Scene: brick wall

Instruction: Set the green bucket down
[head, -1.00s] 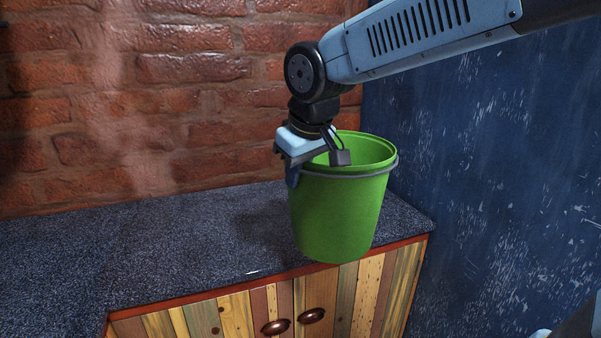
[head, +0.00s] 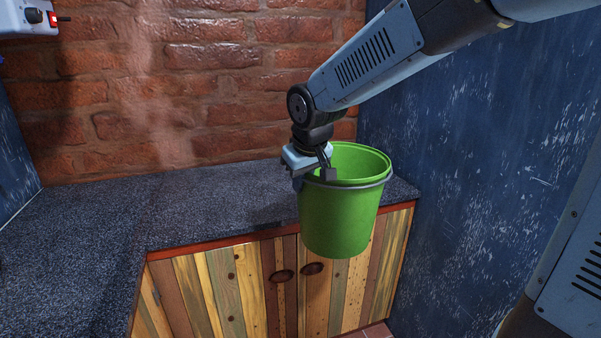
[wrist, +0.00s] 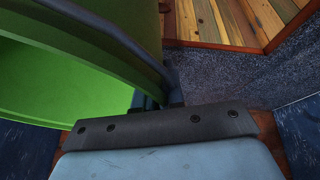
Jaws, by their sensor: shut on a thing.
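The green bucket (head: 342,220) hangs upright in the head view, its lower part in front of the cabinet doors and its base clear of the floor. A grey handle lies around its upper side. My gripper (head: 312,178) is shut on the bucket's left rim. In the wrist view the bucket's green wall (wrist: 60,80) fills the left side, close against the gripper (wrist: 155,105). The fingertips are mostly hidden by the bucket.
The dark speckled countertop (head: 210,205) runs behind and left of the bucket, with free room on it. Below are wooden cabinet doors (head: 225,290) with two dark knobs. A brick wall (head: 200,90) stands behind and a scratched blue wall (head: 480,150) is at right. A white device with a red switch (head: 30,18) is at upper left.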

